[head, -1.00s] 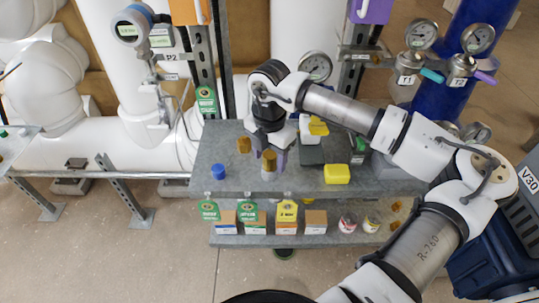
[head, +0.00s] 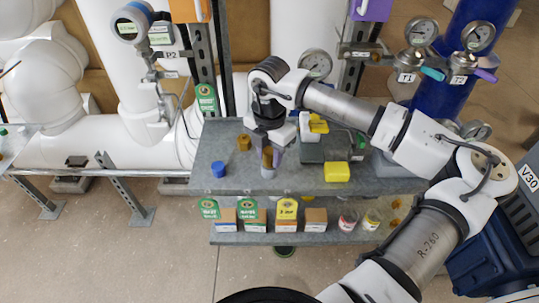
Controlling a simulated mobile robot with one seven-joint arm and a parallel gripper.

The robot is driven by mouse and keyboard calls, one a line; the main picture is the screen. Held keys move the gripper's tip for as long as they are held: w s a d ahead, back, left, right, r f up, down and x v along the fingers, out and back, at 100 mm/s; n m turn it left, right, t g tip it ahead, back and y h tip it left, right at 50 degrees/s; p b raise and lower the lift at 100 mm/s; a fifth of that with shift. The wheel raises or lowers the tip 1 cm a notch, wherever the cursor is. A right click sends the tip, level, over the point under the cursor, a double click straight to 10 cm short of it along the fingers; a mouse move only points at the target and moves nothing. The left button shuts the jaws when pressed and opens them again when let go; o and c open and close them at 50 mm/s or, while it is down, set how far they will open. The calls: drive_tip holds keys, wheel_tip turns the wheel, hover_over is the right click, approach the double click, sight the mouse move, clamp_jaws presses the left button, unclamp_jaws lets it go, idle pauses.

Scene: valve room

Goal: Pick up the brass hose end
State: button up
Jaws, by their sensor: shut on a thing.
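The brass hose end (head: 267,161) has a brass-coloured upper part and a pale grey lower part. It is upright near the middle of the grey upper shelf (head: 215,180).
Left of my gripper stand a brown-gold piece (head: 243,142) and a blue cap (head: 218,169). A yellow block (head: 337,172) lies to the right, by a dark grey box (head: 311,152). Tagged boxes (head: 255,219) line the lower shelf.

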sight(270, 151)
wheel_tip(270, 151, up, 20)
drive_tip(key=b, duration=0.3)
drive_tip(key=shift+f, duration=0.25)
drive_tip(key=o, duration=0.3)
drive_tip(key=shift+c, duration=1.3)
drive_tip(key=shift+s+f, duration=0.1)
